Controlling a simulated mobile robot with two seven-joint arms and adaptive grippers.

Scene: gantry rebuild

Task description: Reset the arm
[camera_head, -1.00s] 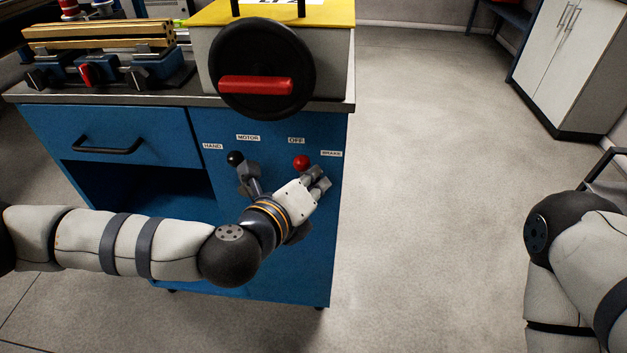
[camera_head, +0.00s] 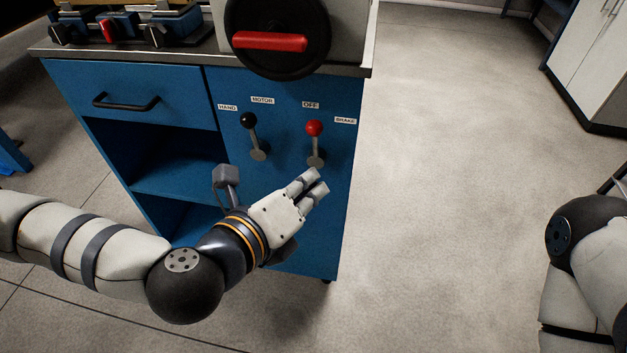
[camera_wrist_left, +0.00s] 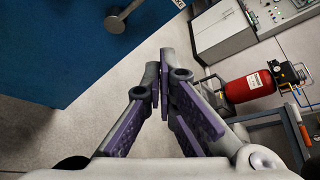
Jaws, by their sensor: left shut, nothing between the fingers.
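My left arm comes in from the left in the head view. Its gripper (camera_head: 314,184) is shut and empty, below the red-knobbed lever (camera_head: 315,140) on the front of the blue cabinet (camera_head: 285,185). I cannot tell whether the fingers are clear of the panel by much. In the left wrist view the fingers (camera_wrist_left: 162,78) meet at their tips with nothing between them. A black-knobbed lever (camera_head: 252,135) stands left of the red one. My right arm shows at the right edge; its gripper is out of view.
A black handwheel with a red bar (camera_head: 270,41) sits above the levers. The cabinet has a drawer with a black handle (camera_head: 126,102) and an open shelf. Floor right of the cabinet is clear. The left wrist view shows a red tank (camera_wrist_left: 250,87) on a cart.

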